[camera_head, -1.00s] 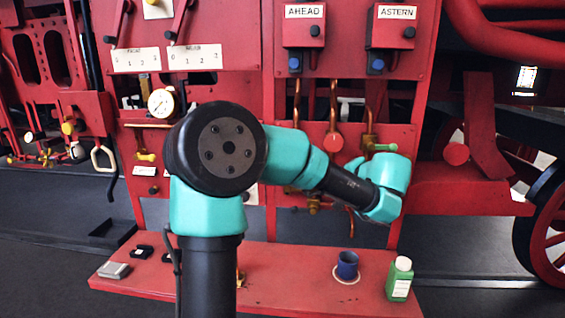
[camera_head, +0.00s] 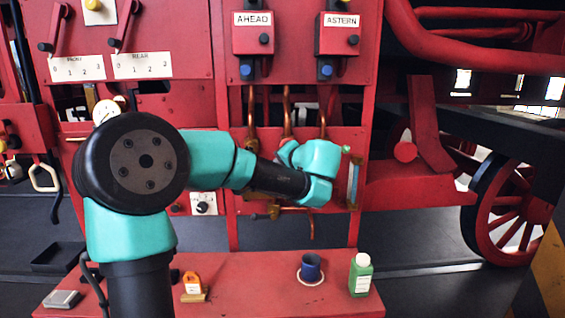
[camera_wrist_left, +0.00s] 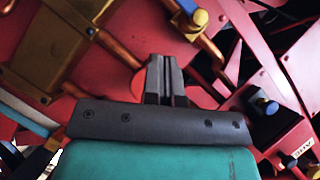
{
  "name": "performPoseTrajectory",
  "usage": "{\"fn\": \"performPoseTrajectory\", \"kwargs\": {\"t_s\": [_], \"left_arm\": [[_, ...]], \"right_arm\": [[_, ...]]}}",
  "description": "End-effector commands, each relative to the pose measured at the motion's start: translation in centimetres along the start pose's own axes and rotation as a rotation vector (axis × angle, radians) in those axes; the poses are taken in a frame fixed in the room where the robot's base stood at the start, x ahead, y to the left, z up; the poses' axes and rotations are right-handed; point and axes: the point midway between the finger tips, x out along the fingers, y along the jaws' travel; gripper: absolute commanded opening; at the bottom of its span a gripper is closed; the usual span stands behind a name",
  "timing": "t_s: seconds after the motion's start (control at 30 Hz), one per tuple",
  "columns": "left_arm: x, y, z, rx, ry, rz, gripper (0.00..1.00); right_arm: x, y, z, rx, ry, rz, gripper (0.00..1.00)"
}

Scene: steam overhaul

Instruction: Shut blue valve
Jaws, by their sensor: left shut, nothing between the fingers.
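In the left wrist view a blue handle (camera_wrist_left: 187,8) sits on a brass valve fitting (camera_wrist_left: 200,30) at the top, beyond the fingertips. My left gripper (camera_wrist_left: 165,62) is shut and empty, with a visible gap to that handle. In the head view my left forearm and teal wrist lie in front of the copper pipes below the two lever boxes. They hide the fingers and the fitting there. My right gripper is not in view.
Blue knobs show under the AHEAD box (camera_head: 253,35) and the ASTERN box (camera_head: 340,36). Another blue knob (camera_wrist_left: 270,108) is in the wrist view. Copper pipes crowd the wrist.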

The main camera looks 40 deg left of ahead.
Motion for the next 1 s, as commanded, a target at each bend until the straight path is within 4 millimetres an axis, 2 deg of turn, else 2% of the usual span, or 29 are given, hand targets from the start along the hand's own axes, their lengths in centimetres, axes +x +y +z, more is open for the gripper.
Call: {"fn": "performPoseTrajectory", "kwargs": {"t_s": [0.4,0.5,0.7,1.0], "left_arm": [[7.2,0.1,0.1,0.001,-0.004,0.000,0.00],[8.2,0.0,1.3,0.001,-0.003,-0.001,0.00],[9.5,0.0,2.6,0.000,-0.001,0.000,0.00],[9.7,0.0,2.8,0.000,0.000,0.001,0.00]], "right_arm": [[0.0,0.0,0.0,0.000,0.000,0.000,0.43],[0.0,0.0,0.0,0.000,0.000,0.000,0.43],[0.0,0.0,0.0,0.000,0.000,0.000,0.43],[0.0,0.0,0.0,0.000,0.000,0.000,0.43]]}}
